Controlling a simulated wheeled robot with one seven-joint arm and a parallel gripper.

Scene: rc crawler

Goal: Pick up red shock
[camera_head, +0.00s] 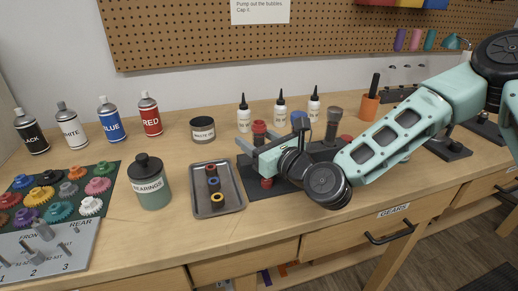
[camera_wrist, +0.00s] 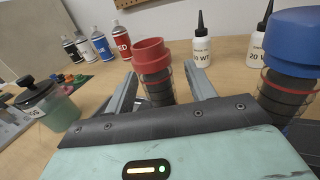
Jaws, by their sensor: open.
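The red shock has a red ringed cap (camera_head: 259,128) and a dark coiled body. It stands upright on the black mat (camera_head: 262,193), and part of it is hidden behind my gripper in the head view. In the wrist view the red shock (camera_wrist: 153,58) appears between the two grey fingers, nearer the left one. My gripper (camera_head: 244,151) is open, with its fingers pointing left. In the wrist view my gripper (camera_wrist: 160,76) has clear space between the right finger and the shock. I cannot tell whether the left finger touches it.
A blue-capped shock (camera_wrist: 295,60) stands close on the right. White dropper bottles (camera_head: 244,114) stand behind. A tray (camera_head: 229,206) with small ringed parts and a bearings jar (camera_head: 149,184) are to the left. Spray cans (camera_head: 150,115) line the back left.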

